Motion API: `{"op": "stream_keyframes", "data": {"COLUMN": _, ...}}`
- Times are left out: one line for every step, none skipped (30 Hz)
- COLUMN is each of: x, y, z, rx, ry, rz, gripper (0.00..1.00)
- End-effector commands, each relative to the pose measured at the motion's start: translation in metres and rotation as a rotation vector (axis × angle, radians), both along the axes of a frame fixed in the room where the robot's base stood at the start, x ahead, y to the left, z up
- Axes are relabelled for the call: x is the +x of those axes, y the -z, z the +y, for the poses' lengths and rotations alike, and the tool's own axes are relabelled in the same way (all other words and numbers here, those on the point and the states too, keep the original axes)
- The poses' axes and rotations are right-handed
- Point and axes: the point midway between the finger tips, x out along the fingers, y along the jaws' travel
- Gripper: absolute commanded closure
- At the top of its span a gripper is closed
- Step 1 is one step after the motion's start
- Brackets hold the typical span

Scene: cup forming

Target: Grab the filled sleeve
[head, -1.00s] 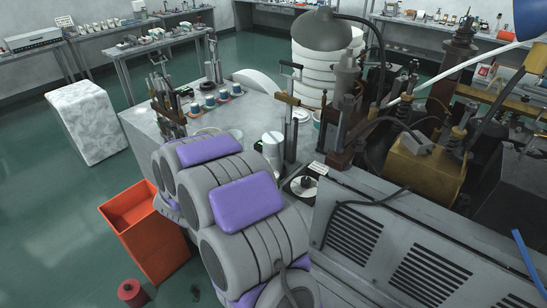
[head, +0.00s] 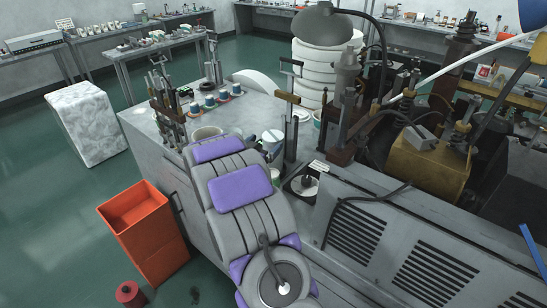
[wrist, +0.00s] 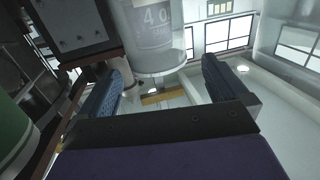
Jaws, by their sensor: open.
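In the wrist view a pale grey-white cylinder (wrist: 150,40) marked "4 o…" hangs down from the top edge, its lower rim showing. It looks like the sleeve, but its contents are hidden. My gripper (wrist: 162,68) is open, with one blue ribbed finger at each side of the picture. The cylinder's lower end shows in the gap, nearer the left finger; I see no contact and cannot tell how deep it lies between them.
A grey machine cabinet (head: 380,235) with vents fills the right. Dark posts (head: 168,105) and small blue-banded cups (head: 209,101) stand on the bench. An orange bin (head: 150,235) is at the left on open floor. A dark green rounded thing (wrist: 15,130) is close at the wrist view's left.

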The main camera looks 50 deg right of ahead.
Motion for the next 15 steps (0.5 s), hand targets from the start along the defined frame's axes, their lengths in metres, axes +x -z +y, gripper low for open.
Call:
{"op": "stream_keyframes", "data": {"x": 0.002, "y": 0.0, "z": -0.005, "rx": -0.003, "ry": 0.001, "rz": -0.001, "gripper": 0.0}}
{"op": "stream_keyframes", "data": {"x": 0.003, "y": 0.0, "z": -0.007, "rx": -0.003, "ry": 0.0, "rz": -0.001, "gripper": 0.0}}
{"op": "stream_keyframes", "data": {"x": 0.003, "y": 0.0, "z": -0.009, "rx": -0.003, "ry": -0.001, "rz": -0.001, "gripper": 0.0}}
{"op": "stream_keyframes", "data": {"x": 0.004, "y": 0.0, "z": -0.01, "rx": -0.003, "ry": -0.001, "rz": -0.001, "gripper": 0.0}}
{"op": "stream_keyframes", "data": {"x": 0.004, "y": 0.0, "z": -0.011, "rx": -0.003, "ry": -0.001, "rz": 0.0, "gripper": 0.0}}
{"op": "stream_keyframes", "data": {"x": 0.004, "y": 0.001, "z": -0.013, "rx": -0.002, "ry": -0.001, "rz": 0.0, "gripper": 0.0}}
{"op": "stream_keyframes", "data": {"x": 0.004, "y": 0.001, "z": -0.015, "rx": -0.001, "ry": -0.001, "rz": 0.001, "gripper": 0.0}}
{"op": "stream_keyframes", "data": {"x": 0.005, "y": 0.002, "z": -0.017, "rx": -0.001, "ry": -0.001, "rz": 0.0, "gripper": 0.0}}
{"op": "stream_keyframes", "data": {"x": 0.005, "y": 0.004, "z": -0.022, "rx": 0.001, "ry": -0.001, "rz": 0.0, "gripper": 0.0}}
{"op": "stream_keyframes", "data": {"x": 0.005, "y": 0.006, "z": -0.027, "rx": 0.002, "ry": 0.0, "rz": 0.002, "gripper": 0.0}}
{"op": "stream_keyframes", "data": {"x": 0.005, "y": 0.007, "z": -0.031, "rx": 0.002, "ry": 0.0, "rz": 0.002, "gripper": 0.0}}
{"op": "stream_keyframes", "data": {"x": 0.006, "y": 0.008, "z": -0.036, "rx": 0.002, "ry": 0.001, "rz": 0.002, "gripper": 0.0}}
{"op": "stream_keyframes", "data": {"x": 0.006, "y": 0.009, "z": -0.04, "rx": 0.001, "ry": 0.002, "rz": 0.001, "gripper": 0.0}}
{"op": "stream_keyframes", "data": {"x": 0.007, "y": 0.009, "z": -0.044, "rx": 0.0, "ry": 0.001, "rz": 0.001, "gripper": 0.0}}
{"op": "stream_keyframes", "data": {"x": 0.009, "y": 0.009, "z": -0.049, "rx": -0.001, "ry": 0.001, "rz": 0.0, "gripper": 0.0}}
